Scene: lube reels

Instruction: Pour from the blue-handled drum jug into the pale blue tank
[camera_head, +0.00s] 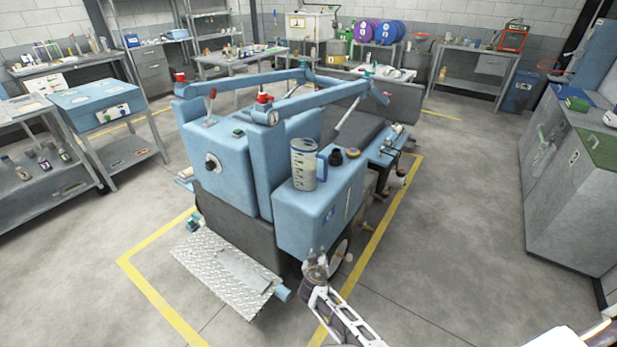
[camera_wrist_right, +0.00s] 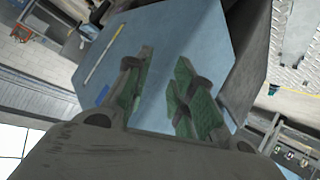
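The drum jug (camera_head: 302,160) is a clear, graduated jug with a blue handle (camera_head: 322,167). It stands upright on top of the pale blue tank (camera_head: 310,222), near its left edge. A black filler neck (camera_head: 336,158) rises from the tank top just right of the jug. My right gripper (camera_head: 314,258) is in front of and below the tank's top, apart from the jug. In the wrist view my right gripper (camera_wrist_right: 160,85) is open and empty, with green pads spread before the tank's pale blue face (camera_wrist_right: 175,35). The jug is not recognisable in that view. My left gripper is not in view.
The tank belongs to a larger blue machine with raised arms (camera_head: 240,83) behind it. A tread-plate step (camera_head: 222,275) juts out at front left. Grey floor (camera_head: 460,220) right of the machine is clear.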

